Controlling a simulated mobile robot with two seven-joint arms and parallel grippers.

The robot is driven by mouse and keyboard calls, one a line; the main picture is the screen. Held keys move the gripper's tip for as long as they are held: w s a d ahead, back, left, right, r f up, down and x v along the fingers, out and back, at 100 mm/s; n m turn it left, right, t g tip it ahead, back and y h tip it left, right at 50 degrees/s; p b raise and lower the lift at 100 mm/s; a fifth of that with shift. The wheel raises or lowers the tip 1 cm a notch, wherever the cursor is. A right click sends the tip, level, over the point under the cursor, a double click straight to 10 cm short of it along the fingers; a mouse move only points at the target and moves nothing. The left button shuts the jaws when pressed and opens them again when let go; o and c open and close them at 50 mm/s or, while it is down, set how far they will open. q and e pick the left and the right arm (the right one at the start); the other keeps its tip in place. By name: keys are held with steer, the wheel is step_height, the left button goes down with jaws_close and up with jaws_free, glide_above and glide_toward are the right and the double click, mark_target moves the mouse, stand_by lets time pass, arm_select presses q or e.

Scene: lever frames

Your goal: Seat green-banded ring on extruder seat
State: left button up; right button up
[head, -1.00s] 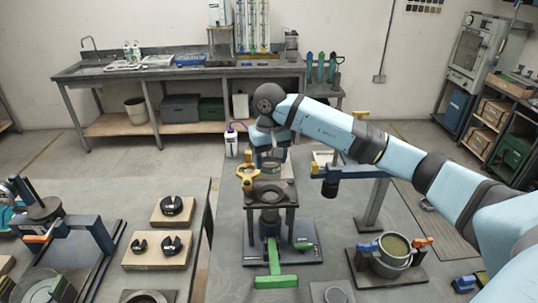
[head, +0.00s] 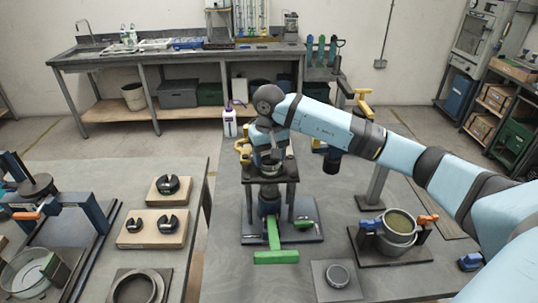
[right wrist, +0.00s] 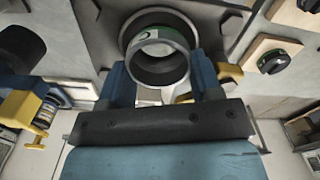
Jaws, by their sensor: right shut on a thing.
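The green-banded ring (right wrist: 158,66) is a grey metal ring with a green mark on its upper side, held between the blue fingers of my right gripper (right wrist: 160,82) in the right wrist view. The extruder seat (right wrist: 140,20) is a round grey collar in a dark plate just beyond the ring, which partly covers it. I cannot tell whether they touch. In the head view my right gripper (head: 268,155) points down over the black extruder stand (head: 289,172), with the ring low between the fingers, close to its top plate. My left gripper is not in view.
A clamped grey pot (head: 398,241) stands to the right, and a small round part on a plate (head: 337,276) is in front. Wooden blocks (head: 152,236) with black parts sit on the left table.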

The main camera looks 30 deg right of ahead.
stand_by(0.3)
steer(key=shift+f+b, duration=0.45)
steer(key=shift+f, duration=0.1)
steer(key=o, duration=1)
steer(key=shift+o, duration=0.2)
steer(key=shift+s+d, duration=0.1)
steer(key=shift+r, duration=0.1)
